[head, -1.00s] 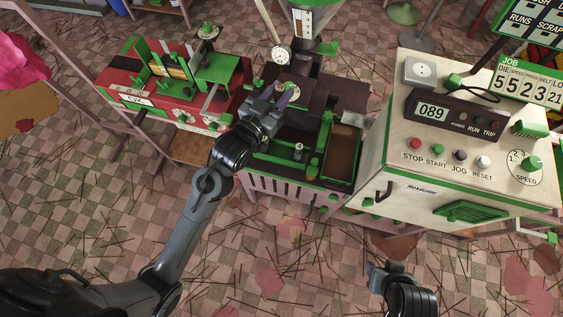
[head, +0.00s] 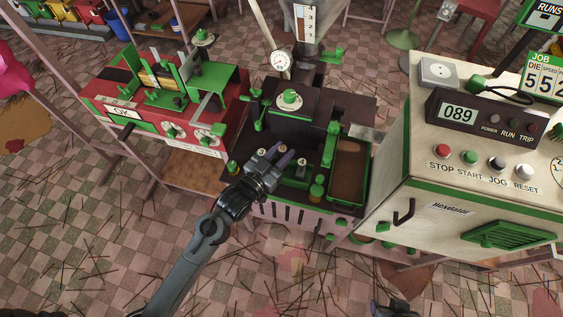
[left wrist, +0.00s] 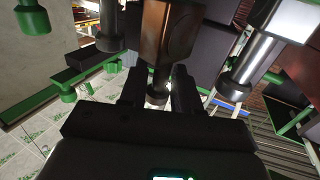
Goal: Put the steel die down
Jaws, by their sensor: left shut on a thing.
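My left gripper (head: 277,155) is over the front shelf of the dark extruder (head: 310,128). In the left wrist view its two fingers (left wrist: 158,92) are closed around a small dark cylindrical piece (left wrist: 158,80), which I take to be the steel die. Its lower end looks pale, and the fingers hide its sides. In the head view the held piece cannot be made out. A small silver cylinder (head: 300,163) stands on the green-edged shelf just right of the fingers. My right gripper (head: 392,307) barely shows at the bottom edge, and its jaws are not clear.
A green-rimmed tray (head: 348,172) with a brown bottom is right of the shelf. The cream control cabinet (head: 425,190) stands further right. A red and green machine (head: 165,100) is at the left. A dial gauge (head: 279,60) rises behind the extruder.

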